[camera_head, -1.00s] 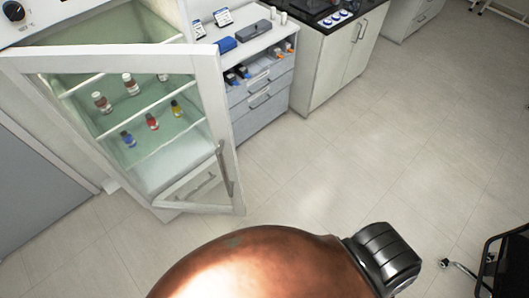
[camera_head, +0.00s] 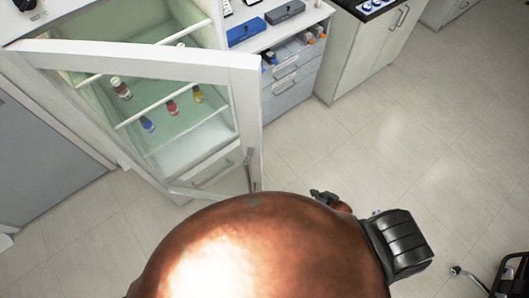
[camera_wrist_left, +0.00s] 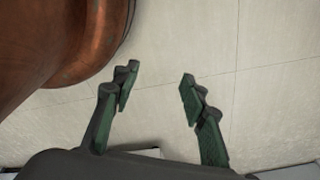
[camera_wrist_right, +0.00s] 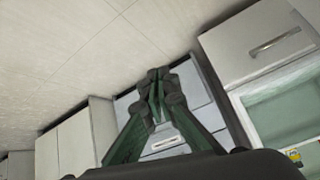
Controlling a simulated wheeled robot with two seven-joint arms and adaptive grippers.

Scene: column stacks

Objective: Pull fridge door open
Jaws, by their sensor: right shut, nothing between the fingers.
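The white-framed glass fridge door (camera_head: 245,110) stands swung open in the head view, with its vertical handle (camera_head: 249,170) low on the free edge. Behind the glass, the fridge holds several small bottles (camera_head: 172,107). My right gripper (camera_head: 325,196) shows as a small dark piece just right of the handle, mostly hidden behind my copper-coloured arm. In the right wrist view its fingers (camera_wrist_right: 157,98) are shut together and empty, apart from the handle. My left gripper (camera_wrist_left: 156,92) is open and empty above the floor in the left wrist view; it does not show in the head view.
A drawer cabinet (camera_head: 292,85) stands behind the door, with boxes on top. A white cupboard (camera_head: 360,55) is to its right. Part of a black chair (camera_head: 510,275) is at the lower right. The tiled floor (camera_head: 400,140) between is clear.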

